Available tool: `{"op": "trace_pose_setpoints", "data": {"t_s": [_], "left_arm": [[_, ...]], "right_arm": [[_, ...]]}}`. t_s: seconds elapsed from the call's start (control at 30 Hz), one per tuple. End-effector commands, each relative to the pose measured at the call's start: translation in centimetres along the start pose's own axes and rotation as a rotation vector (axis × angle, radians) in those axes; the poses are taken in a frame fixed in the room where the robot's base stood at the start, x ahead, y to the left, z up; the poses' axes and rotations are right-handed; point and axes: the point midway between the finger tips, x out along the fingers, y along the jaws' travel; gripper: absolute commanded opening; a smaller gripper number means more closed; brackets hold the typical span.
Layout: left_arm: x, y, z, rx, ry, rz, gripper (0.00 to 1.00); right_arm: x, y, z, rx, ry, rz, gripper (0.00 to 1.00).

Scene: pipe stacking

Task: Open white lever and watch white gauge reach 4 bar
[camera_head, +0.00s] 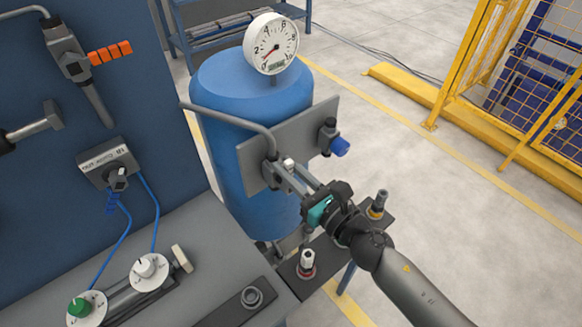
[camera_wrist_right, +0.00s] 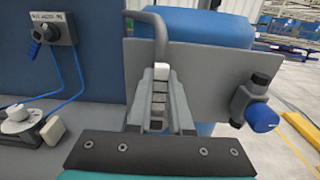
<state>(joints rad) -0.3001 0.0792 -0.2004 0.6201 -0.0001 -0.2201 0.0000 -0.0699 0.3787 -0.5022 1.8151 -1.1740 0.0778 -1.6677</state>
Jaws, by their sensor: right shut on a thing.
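The white gauge (camera_head: 271,43) stands on top of the blue tank (camera_head: 240,80). Its red needle points to the lower left, close to the 0 mark and below 2. The white lever (camera_head: 288,163) shows as a small white end on the pipe valve in front of the grey plate. It also shows in the right wrist view (camera_wrist_right: 161,71). My right gripper (camera_head: 283,174) is shut on the white lever, one finger on each side, hiding most of it and of the valve body. My left gripper is not in view.
A blue-knobbed valve (camera_head: 339,146) sits right of the lever on the grey plate (camera_head: 249,165). An orange-handled valve (camera_head: 109,53) is on the blue panel. Green and white knobs (camera_head: 86,306) are on the bench at lower left. A yellow fence (camera_head: 505,90) stands right, with open floor before it.

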Motion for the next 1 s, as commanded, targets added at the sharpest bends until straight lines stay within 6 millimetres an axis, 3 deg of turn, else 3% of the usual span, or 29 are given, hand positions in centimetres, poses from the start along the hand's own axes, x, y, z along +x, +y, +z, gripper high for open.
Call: {"op": "trace_pose_setpoints", "data": {"t_s": [0.5, 0.53, 0.77, 1.0], "left_arm": [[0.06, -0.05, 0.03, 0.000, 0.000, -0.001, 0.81], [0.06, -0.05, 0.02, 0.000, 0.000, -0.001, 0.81], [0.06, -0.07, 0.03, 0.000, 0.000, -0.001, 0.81], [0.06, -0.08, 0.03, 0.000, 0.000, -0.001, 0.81]], "right_arm": [[-0.02, 0.15, -0.08, -0.027, 0.002, 0.001, 0.00], [-0.02, 0.15, -0.08, -0.027, 0.002, 0.001, 0.20], [-0.01, 0.14, -0.06, -0.024, 0.001, 0.001, 0.46], [0.00, 0.13, -0.04, -0.022, 0.001, 0.000, 0.49]]}}
